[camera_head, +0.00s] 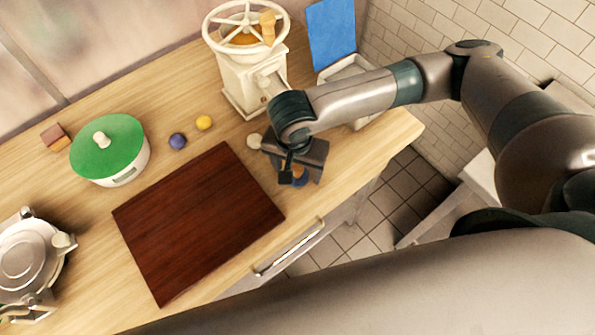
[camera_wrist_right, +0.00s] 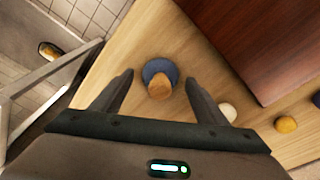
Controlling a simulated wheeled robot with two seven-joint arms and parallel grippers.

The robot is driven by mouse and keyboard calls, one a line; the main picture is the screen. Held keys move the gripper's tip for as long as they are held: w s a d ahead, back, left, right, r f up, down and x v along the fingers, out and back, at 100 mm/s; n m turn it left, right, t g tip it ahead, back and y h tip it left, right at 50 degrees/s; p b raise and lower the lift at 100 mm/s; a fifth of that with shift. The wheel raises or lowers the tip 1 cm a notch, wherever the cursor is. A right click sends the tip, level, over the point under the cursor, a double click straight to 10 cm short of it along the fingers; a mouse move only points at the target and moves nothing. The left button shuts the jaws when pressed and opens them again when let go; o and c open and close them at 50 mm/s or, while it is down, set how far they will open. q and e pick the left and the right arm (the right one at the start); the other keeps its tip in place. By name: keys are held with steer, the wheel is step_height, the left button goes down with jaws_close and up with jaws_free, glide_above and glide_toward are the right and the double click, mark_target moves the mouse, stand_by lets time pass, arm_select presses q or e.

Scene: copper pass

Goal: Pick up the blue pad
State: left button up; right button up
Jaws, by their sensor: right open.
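A small round blue pad (camera_wrist_right: 152,68) with a tan knob-like piece (camera_wrist_right: 160,88) on it lies on the wooden counter. In the right wrist view it sits between and slightly beyond the two fingertips, apart from both. In the head view the blue pad (camera_head: 301,182) shows only in part, below my right gripper (camera_head: 291,176) near the counter's front edge. My right gripper is open and empty, pointing down over the pad; it also shows in the right wrist view (camera_wrist_right: 159,80). My left gripper is out of view.
A dark red board (camera_head: 200,225) lies left of the gripper. A white grinder (camera_head: 245,80), a blue upright panel (camera_head: 331,32) and a pale tray (camera_head: 348,68) stand behind. A cream ball (camera_head: 254,141), yellow ball (camera_head: 204,122) and purple ball (camera_head: 178,140) lie nearby.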

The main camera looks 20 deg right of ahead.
mark_target(301, 167)
steer(key=c, duration=1.1)
steer(key=shift+c, duration=0.2)
steer(key=shift+r, duration=0.15)
steer(key=shift+r+b, duration=0.3)
steer(key=shift+r, duration=0.15)
steer(key=r, duration=0.2)
steer(key=r+b, duration=0.1)
steer(key=shift+s+d, duration=0.2)
steer(key=shift+d, duration=0.1)
steer(key=s+d+r+p, duration=0.5)
steer(key=d+r, duration=0.2)
steer(key=d, duration=0.2)
steer(key=shift+s+d, duration=0.2)
steer(key=shift+s, duration=0.15)
